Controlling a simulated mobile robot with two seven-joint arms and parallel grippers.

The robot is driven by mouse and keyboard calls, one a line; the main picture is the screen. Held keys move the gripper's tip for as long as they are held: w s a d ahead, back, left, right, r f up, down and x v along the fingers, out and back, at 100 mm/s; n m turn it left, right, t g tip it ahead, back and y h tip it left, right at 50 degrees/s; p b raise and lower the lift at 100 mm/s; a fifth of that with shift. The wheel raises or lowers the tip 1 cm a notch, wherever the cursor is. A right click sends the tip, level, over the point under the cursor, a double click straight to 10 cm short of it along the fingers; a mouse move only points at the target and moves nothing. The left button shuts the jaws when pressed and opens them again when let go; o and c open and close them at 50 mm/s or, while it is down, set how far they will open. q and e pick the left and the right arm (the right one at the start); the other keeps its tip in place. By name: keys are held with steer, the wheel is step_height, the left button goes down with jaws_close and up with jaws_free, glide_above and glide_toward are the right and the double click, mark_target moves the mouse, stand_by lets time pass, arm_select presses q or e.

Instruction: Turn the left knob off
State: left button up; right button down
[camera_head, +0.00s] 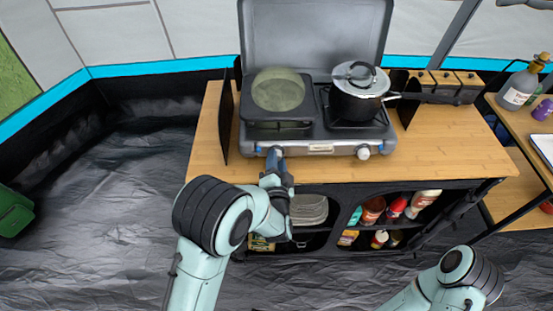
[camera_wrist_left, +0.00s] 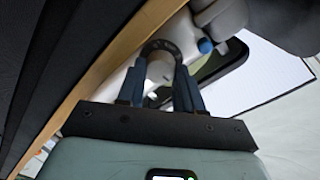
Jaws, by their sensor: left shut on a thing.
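The two-burner camping stove (camera_head: 321,148) stands on the wooden counter with its lid up. My left gripper (camera_head: 275,155) is at the left end of the stove's front panel and covers the left knob in the head view. In the left wrist view, the left gripper (camera_wrist_left: 160,88) has its two blue fingers on either side of the pale left knob (camera_wrist_left: 160,68), shut on it. A dark ring lies around the knob on the panel. The knob's exact turn angle cannot be told. The right knob (camera_head: 363,152) is white and uncovered. My right gripper is out of view.
A lidded pot (camera_head: 359,100) sits on the right burner, its handle pointing right. A greenish round disc (camera_head: 278,90) shows over the left burner. The counter (camera_head: 215,150) is bare along its front edge. Shelves below hold plates (camera_head: 309,209) and several bottles.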

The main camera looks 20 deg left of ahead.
arm_select(q)
steer(key=shift+m, duration=0.4)
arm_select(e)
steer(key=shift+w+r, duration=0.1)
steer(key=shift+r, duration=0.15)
arm_select(q)
steer(key=o, duration=1)
steer(key=shift+o, duration=0.2)
